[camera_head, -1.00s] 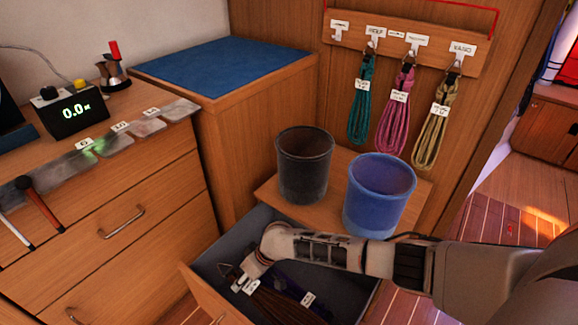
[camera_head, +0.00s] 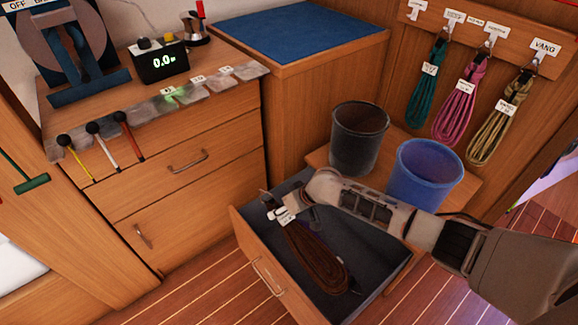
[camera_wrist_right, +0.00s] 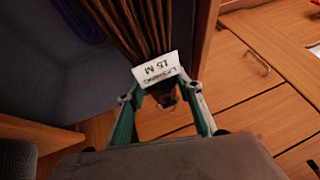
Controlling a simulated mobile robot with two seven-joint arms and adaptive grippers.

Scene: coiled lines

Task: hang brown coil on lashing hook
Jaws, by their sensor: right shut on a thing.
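The brown coil (camera_head: 315,262) hangs from my right gripper (camera_head: 280,207) at the open drawer's left side. Its lower end is over the drawer's inside; I cannot tell whether it touches the bottom. In the right wrist view, the teal fingers of my right gripper (camera_wrist_right: 163,112) close on its top just behind a white tag (camera_wrist_right: 158,68) reading "Lashing 15 M", and brown strands (camera_wrist_right: 135,25) run away from them. The leftmost hook (camera_head: 414,14) on the wooden hook board (camera_head: 510,53) is bare; its label is too small to read. My left gripper is not in view.
A dark bucket (camera_head: 359,140) and a blue bucket (camera_head: 424,175) stand behind the drawer (camera_head: 275,285), below the hooks. Teal (camera_head: 428,85), pink (camera_head: 457,110) and tan (camera_head: 500,125) coils fill the other hooks. A purple coil (camera_wrist_right: 78,20) lies in the drawer.

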